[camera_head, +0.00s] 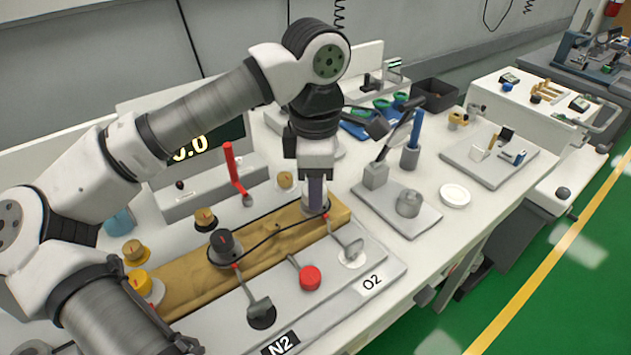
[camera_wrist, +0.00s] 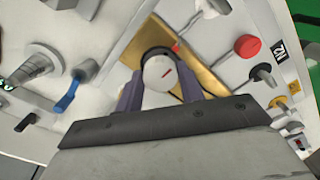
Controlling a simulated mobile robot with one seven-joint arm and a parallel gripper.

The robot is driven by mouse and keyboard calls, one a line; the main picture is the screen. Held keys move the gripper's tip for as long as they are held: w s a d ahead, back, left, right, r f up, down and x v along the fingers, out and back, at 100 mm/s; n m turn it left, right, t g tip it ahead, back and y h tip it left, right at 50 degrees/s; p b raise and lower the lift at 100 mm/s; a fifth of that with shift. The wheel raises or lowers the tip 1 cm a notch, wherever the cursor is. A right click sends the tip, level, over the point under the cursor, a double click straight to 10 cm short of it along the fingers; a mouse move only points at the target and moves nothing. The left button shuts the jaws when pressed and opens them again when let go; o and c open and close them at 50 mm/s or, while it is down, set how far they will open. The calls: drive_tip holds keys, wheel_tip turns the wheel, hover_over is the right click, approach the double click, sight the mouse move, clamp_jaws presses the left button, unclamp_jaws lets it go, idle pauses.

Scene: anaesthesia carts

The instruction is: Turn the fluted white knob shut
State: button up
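The white knob (camera_wrist: 158,76) has a small red mark on its top face and stands on the tan-gold block (camera_head: 185,283) at its right end. In the wrist view it fills the space between the two purple-grey fingers of my gripper (camera_wrist: 160,92), with no clear gap on either side. In the head view my gripper (camera_head: 315,192) points straight down over the knob (camera_head: 306,200), and its finger covers part of it. The knob's fluted sides are mostly hidden by the fingers.
A black knob (camera_head: 225,246) and a yellow knob (camera_head: 140,283) stand on or beside the same block. A red knob (camera_head: 310,277) and grey levers lie in front on the panel. A bent red rod (camera_head: 236,172) rises behind. A grey tray (camera_head: 425,219) stands to the right.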

drive_tip(key=o, duration=0.4)
wheel_tip(320, 180, up, 14)
drive_tip(key=shift+f, duration=0.1)
idle(0.4)
